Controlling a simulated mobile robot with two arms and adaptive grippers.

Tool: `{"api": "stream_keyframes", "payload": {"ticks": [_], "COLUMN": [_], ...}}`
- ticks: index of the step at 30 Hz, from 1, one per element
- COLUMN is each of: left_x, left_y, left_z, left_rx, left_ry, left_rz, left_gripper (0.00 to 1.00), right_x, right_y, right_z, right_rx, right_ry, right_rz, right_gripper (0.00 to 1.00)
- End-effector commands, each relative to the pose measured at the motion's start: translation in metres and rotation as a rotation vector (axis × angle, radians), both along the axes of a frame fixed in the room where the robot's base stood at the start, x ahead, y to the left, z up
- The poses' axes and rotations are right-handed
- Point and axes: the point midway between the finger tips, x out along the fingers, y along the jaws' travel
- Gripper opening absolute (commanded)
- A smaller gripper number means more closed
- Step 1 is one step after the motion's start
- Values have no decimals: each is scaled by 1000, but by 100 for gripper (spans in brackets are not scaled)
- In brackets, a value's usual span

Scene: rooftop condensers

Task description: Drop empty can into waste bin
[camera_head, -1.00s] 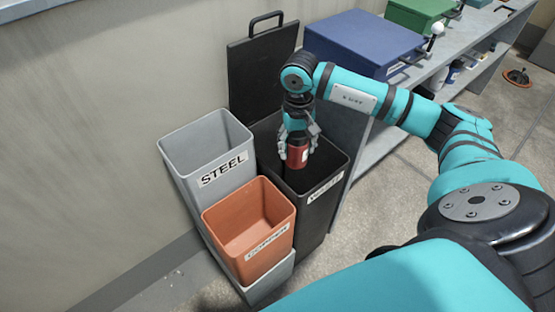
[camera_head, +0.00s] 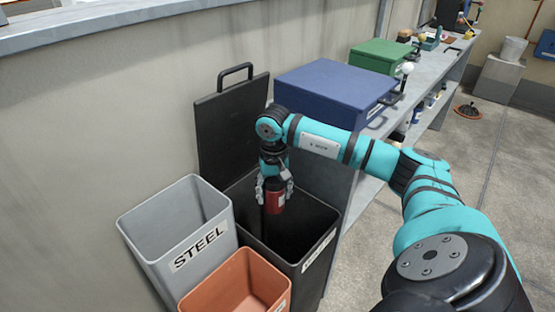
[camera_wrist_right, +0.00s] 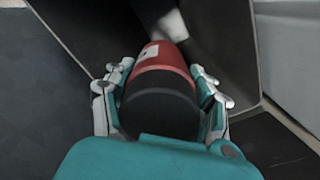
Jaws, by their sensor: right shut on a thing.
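A red can (camera_head: 275,198) with a dark end hangs in my right gripper (camera_head: 274,190), whose fingers are closed on both sides of it. In the right wrist view the red can (camera_wrist_right: 160,65) sits between the fingers of the gripper (camera_wrist_right: 162,85). The black waste bin (camera_head: 318,244) has its lid (camera_head: 228,125) standing open at the back. The can is over the bin's opening, near its back left part; how deep it reaches cannot be told. My left gripper is not in view.
A grey bin marked STEEL (camera_head: 170,265) and an orange bin (camera_head: 240,285) stand left and in front of the waste bin. A blue box (camera_head: 335,95) and a green box (camera_head: 380,56) sit on the grey bench to the right.

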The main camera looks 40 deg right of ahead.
Motion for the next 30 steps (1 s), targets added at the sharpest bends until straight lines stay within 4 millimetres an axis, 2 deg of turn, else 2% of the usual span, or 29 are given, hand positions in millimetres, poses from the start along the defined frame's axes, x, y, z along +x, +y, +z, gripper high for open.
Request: {"api": "stream_keyframes", "payload": {"ticks": [7,12,24,25,30], "left_x": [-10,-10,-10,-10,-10], "left_y": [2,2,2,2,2], "left_z": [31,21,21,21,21], "left_rx": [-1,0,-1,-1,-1], "left_ry": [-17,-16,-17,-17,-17], "left_rz": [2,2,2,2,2], "left_gripper": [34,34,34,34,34], "right_x": [0,0,0,0,0], "right_y": [0,0,0,0,0], "right_z": [-15,-30,-32,-32,-32], "right_rx": [1,-1,-1,-1,-1], "right_ry": [-1,-1,-1,-1,-1], "right_rz": [0,0,1,1,1], "right_gripper": [19,19,19,59,81]}}
